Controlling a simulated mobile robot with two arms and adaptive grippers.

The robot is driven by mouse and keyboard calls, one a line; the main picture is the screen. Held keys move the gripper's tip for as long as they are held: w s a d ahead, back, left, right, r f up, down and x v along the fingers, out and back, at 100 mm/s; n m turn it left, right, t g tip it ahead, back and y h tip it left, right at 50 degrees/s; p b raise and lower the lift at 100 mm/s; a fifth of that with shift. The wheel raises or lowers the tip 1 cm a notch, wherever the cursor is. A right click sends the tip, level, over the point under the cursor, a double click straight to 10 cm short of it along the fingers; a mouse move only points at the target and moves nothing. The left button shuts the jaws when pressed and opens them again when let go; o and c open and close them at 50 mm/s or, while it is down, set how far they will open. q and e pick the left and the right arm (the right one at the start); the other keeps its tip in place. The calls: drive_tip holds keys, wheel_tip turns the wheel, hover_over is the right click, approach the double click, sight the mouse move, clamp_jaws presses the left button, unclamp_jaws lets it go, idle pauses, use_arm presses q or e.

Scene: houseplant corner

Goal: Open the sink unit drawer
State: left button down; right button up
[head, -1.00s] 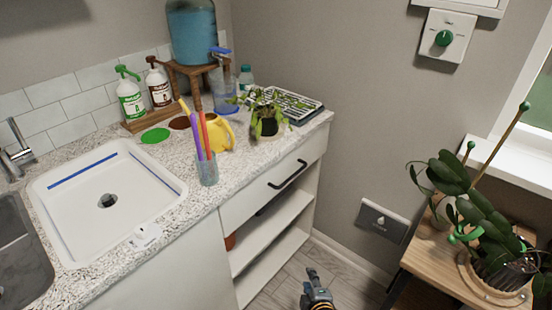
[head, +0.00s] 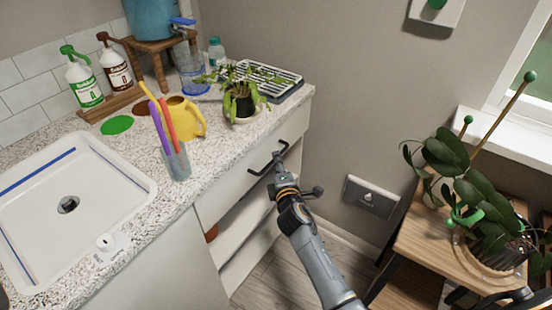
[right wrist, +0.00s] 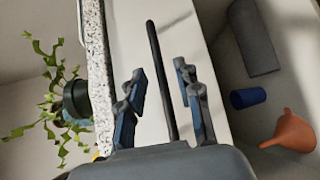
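The sink unit drawer (head: 228,188) is a white front under the speckled counter, right of the sink, and looks shut. Its black bar handle (head: 256,172) is partly hidden by my right gripper (head: 279,168). In the right wrist view the handle (right wrist: 155,50) runs between the two fingers of the right gripper (right wrist: 161,86). The fingers are open, one on each side of the bar, with a visible gap to each. The drawer front (right wrist: 205,75) lies behind them. My left gripper is not in view.
An open shelf below holds an orange funnel (right wrist: 290,132) and a blue cylinder (right wrist: 247,98). On the counter stand a potted plant (head: 240,105), a yellow watering can (head: 183,120) and a cup of coloured sticks (head: 177,162). A wooden plant stand (head: 420,240) is at right.

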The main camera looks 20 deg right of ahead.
drive_tip(key=shift+w+d+f, duration=0.1)
drive_tip(key=shift+w+f, duration=0.05)
drive_tip(key=shift+w, duration=0.7)
drive_tip(key=shift+w+d+f, duration=0.1)
drive_tip(key=shift+w, duration=0.75)
clamp_jaws()
